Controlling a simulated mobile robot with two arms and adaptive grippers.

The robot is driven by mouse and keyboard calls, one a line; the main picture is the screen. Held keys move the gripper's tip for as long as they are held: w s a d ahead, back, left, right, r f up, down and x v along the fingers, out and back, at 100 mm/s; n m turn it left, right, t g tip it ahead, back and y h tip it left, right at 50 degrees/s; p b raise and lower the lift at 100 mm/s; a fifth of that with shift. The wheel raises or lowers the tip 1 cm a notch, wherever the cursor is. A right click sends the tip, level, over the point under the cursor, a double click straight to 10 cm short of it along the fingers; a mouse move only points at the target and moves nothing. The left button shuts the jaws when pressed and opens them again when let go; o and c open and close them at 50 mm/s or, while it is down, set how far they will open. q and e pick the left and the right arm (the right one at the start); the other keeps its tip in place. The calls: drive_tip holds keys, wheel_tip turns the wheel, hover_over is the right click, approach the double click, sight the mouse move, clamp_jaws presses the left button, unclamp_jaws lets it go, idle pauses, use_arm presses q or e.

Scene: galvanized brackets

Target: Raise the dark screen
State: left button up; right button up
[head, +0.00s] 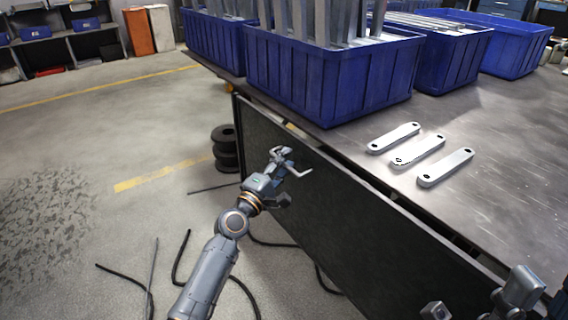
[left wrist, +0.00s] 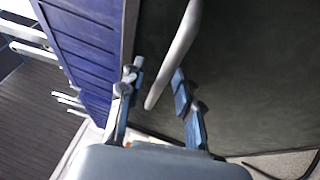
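The dark screen (head: 330,210) is a flat black panel hanging along the near side of the metal table, and it fills much of the left wrist view (left wrist: 255,80). A pale bar-like handle (head: 301,172) sticks out near its upper left part. My left gripper (head: 284,156) is at this handle. In the left wrist view the fingers (left wrist: 157,78) stand apart, with the end of the handle (left wrist: 174,55) between them and a gap showing on the right side. Parts of my right arm (head: 520,288) show at the lower right; its finger state is unclear.
The metal table (head: 490,115) carries several blue crates (head: 330,85) with metal parts and three pale brackets (head: 418,152). Black tyre-like rings (head: 226,150) stand on the floor left of the screen. Dark cables (head: 180,255) lie around my left arm.

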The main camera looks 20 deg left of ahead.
use_arm(q)
clamp_jaws()
drive_tip(key=shift+r, duration=0.1)
